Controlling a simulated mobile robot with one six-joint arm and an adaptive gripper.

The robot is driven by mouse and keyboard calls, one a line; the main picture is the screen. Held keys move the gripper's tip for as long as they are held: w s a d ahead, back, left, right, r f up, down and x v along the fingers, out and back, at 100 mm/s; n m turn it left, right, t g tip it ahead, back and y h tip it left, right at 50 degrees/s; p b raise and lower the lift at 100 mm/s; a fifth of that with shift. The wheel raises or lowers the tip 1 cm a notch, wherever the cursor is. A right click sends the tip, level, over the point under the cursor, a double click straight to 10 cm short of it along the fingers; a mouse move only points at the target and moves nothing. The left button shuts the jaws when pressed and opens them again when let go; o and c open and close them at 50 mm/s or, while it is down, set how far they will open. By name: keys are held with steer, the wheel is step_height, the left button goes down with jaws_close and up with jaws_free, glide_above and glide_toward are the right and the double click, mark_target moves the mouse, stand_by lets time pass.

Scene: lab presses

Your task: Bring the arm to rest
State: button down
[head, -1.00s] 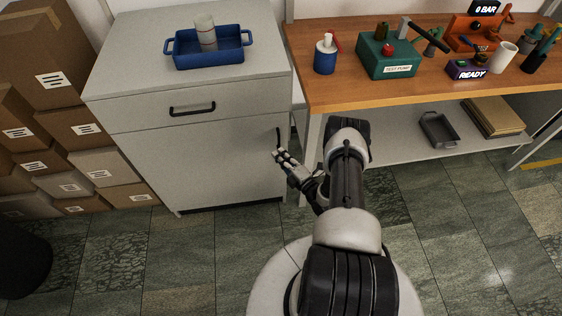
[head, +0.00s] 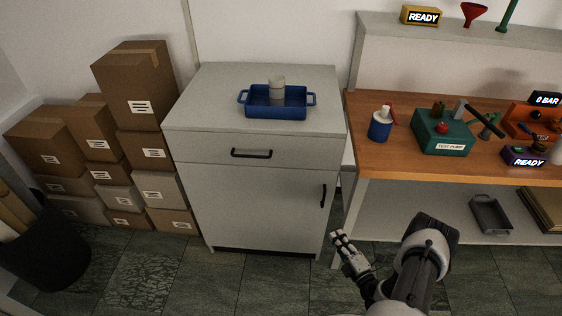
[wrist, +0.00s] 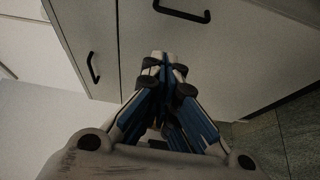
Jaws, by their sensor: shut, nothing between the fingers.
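My gripper (head: 338,238) is in front of the lower right side of the grey cabinet (head: 215,205) in the head view, with my arm folded below the wooden bench. In the wrist view my gripper (wrist: 162,60) has its fingertips together with nothing between them. The cabinet front (wrist: 225,60) with its two black handles fills the space beyond the fingers. The fingers look apart from the handles, though the exact gap is hard to tell.
A blue tray (head: 276,112) holding a pale cylinder stands on the cabinet. The wooden bench (head: 400,165) at right carries a green test pump (head: 441,132). Stacked cardboard boxes (head: 138,95) and a dark bin (head: 45,255) stand at left. Some floor is clear in front of the cabinet.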

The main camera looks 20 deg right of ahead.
steer(key=w+d+r+g, duration=0.3)
steer(key=w+d+r, duration=0.2)
steer(key=w+r, duration=0.3)
steer(key=w+r+m+g+h, duration=0.3)
steer(key=w+r, duration=0.4)
steer(key=r, duration=0.6)
steer(key=a+r+m+g, duration=0.2)
steer(key=a+r+m, duration=0.25)
steer(key=r, duration=0.65)
steer(key=s+a+r+m+g, duration=0.3)
steer(key=s+a+r+m, duration=0.3)
steer(key=s+a+r, duration=0.65)
steer(key=s+a+m+g+y, duration=0.1)
steer(key=s+a+m, duration=0.1)
steer(key=s+a, duration=0.4)
steer(key=s+a+m+g+y, duration=0.1)
steer(key=s+a, duration=0.6)
steer(key=s, duration=0.8)
steer(key=shift+s+r+m, duration=0.3)
steer(key=shift+r+m, duration=0.05)
steer(key=shift+m, duration=0.5)
steer(key=shift+a, duration=0.1)
